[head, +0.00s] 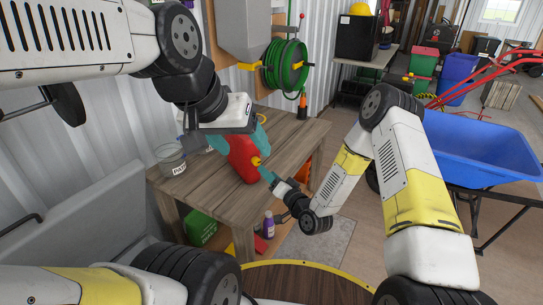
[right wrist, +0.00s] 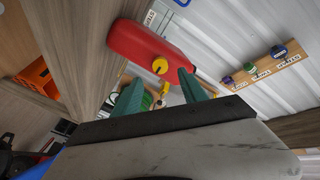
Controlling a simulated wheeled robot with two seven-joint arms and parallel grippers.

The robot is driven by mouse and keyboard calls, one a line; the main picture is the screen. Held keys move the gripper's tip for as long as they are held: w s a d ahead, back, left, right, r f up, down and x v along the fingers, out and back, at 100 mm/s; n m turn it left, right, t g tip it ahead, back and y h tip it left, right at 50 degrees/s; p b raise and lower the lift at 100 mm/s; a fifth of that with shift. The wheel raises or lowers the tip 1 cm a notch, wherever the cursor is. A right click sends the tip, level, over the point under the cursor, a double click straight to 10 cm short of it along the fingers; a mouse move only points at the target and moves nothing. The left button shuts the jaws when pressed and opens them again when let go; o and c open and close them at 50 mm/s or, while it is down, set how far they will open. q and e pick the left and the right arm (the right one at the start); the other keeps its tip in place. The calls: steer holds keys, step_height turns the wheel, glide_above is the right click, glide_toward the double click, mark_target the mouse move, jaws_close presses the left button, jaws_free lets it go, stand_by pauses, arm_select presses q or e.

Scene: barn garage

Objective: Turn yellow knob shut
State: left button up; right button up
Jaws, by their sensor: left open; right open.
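A red fuel can (head: 241,163) stands on the wooden table (head: 300,139), with a yellow knob (head: 256,161) on the side toward my right gripper. My left gripper (head: 240,139) is open above the can, its teal fingers around or beside the can's upper part; I cannot tell whether they touch it. My right gripper (head: 268,175) is open, its fingertips close in front of the knob. In the right wrist view the can (right wrist: 135,38) and knob (right wrist: 160,66) show beyond the two teal fingers, with the knob roughly between them and apart from both.
A clear labelled container (head: 171,160) stands at the table's left end. A green hose reel (head: 286,66) hangs on the wall behind. A purple bottle (head: 268,225) stands low under the table. A blue wheelbarrow (head: 480,150) is at the right.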

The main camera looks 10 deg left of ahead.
mark_target(258, 163)
steer(key=x, duration=0.7)
steer(key=shift+w+a, duration=0.1)
steer(key=shift+a, duration=0.05)
steer(key=shift+c, duration=0.2)
jaws_close()
